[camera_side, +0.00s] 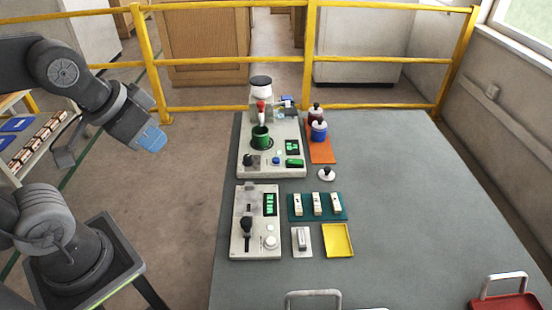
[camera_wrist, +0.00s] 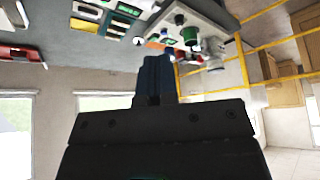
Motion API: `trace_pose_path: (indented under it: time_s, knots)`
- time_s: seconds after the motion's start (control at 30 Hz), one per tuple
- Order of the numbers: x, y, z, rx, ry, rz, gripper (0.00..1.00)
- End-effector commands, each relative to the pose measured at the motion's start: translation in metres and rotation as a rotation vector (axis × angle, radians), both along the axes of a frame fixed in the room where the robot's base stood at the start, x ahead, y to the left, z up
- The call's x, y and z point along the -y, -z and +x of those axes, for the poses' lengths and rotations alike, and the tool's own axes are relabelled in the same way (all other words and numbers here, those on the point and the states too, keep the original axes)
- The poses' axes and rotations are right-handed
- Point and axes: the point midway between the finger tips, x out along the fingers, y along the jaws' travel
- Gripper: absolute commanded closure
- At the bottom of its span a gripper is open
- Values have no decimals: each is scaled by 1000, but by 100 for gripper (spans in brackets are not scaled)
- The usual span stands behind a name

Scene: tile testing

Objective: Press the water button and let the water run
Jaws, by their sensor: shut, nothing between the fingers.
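The upper white machine (camera_side: 270,172) stands at the back left of the grey table. A small blue button (camera_side: 276,161) shows on its front panel, beside a black knob (camera_side: 248,160) and green displays. Which control is the water button I cannot read. A green cup (camera_side: 260,137) stands on the machine under a red-tipped part (camera_side: 261,106). Whether water runs I cannot tell. My gripper (camera_side: 152,138), with blue fingers, is shut and empty in the air left of the table, apart from the machine. The wrist view shows its closed fingers (camera_wrist: 155,75) and the green cup (camera_wrist: 190,34).
A second device (camera_side: 240,247) with a black lever is nearer on the table. A teal tray (camera_side: 318,216) with white pieces, a yellow tray (camera_side: 338,241) and an orange mat (camera_side: 320,156) with knobbed jars lie to the right. Yellow railing (camera_side: 220,60) runs behind.

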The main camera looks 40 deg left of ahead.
Motion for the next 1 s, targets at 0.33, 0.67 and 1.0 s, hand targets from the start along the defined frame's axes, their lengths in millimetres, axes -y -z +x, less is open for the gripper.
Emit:
trace_pose_path:
  time_s: [0.33, 0.67, 1.0]
  knots:
    - [0, 0, 0, 0, 0, 0, 100]
    - [0, 0, 0, 0, 0, 0, 100]
    - [14, -2, 18, -28, -49, -119, 100]
